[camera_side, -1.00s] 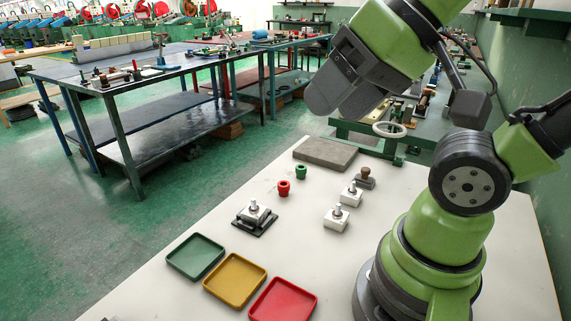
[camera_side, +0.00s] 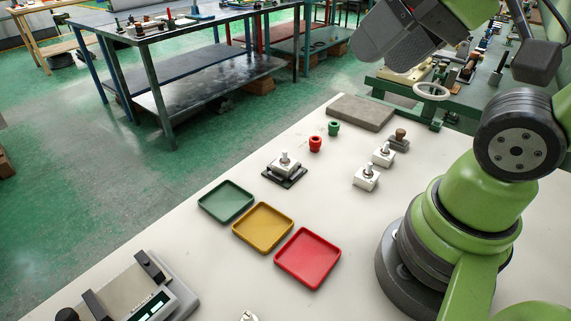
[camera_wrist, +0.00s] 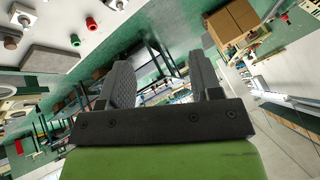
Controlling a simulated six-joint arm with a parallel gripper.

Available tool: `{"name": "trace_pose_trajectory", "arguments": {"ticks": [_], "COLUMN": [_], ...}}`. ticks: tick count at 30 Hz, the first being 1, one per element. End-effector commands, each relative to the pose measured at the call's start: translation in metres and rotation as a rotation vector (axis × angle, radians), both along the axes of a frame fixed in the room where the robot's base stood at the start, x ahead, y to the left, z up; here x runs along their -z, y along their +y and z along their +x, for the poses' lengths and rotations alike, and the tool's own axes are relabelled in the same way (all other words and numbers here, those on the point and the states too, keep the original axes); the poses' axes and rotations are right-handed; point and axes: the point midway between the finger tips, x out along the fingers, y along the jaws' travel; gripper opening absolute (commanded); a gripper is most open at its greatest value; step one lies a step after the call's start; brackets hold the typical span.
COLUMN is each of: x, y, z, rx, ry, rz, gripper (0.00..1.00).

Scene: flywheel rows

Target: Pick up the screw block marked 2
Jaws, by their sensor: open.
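Three white screw blocks, each with an upright metal screw, stand on the white table in the side view. One (camera_side: 285,168) sits in a black base. A second (camera_side: 366,180) and a third (camera_side: 383,157) stand to its right, near my arm's base. I cannot read a number on any of them, so I cannot tell which is marked 2. My gripper (camera_wrist: 160,75) is open and empty, with both dark fingers apart in the wrist view. In the side view my gripper (camera_side: 388,38) is high above and beyond the table's far end, well away from the blocks.
Green (camera_side: 228,220), yellow (camera_side: 263,247) and red (camera_side: 308,278) trays lie nearer the camera. A red piece (camera_side: 316,144), a green piece (camera_side: 334,129), a brown-knobbed piece (camera_side: 399,141) and a grey slab (camera_side: 361,112) are beyond. A device (camera_side: 143,292) stands front left.

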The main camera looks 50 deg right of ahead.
Motion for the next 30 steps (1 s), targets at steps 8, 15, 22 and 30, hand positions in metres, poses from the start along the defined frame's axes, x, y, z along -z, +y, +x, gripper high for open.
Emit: {"name": "trace_pose_trajectory", "arguments": {"ticks": [8,15,22,30], "x": [0.0,-0.001,0.007,0.063], "y": [0.0,-0.002,-0.015,-0.039], "z": [0.0,0.01,0.069,0.15], "rx": [0.0,-0.011,-0.086,-0.225], "ry": [0.0,0.026,0.162,0.348], "rz": [0.0,-0.02,-0.123,-0.238], "gripper": [0.77,0.77,0.77,0.77]}}
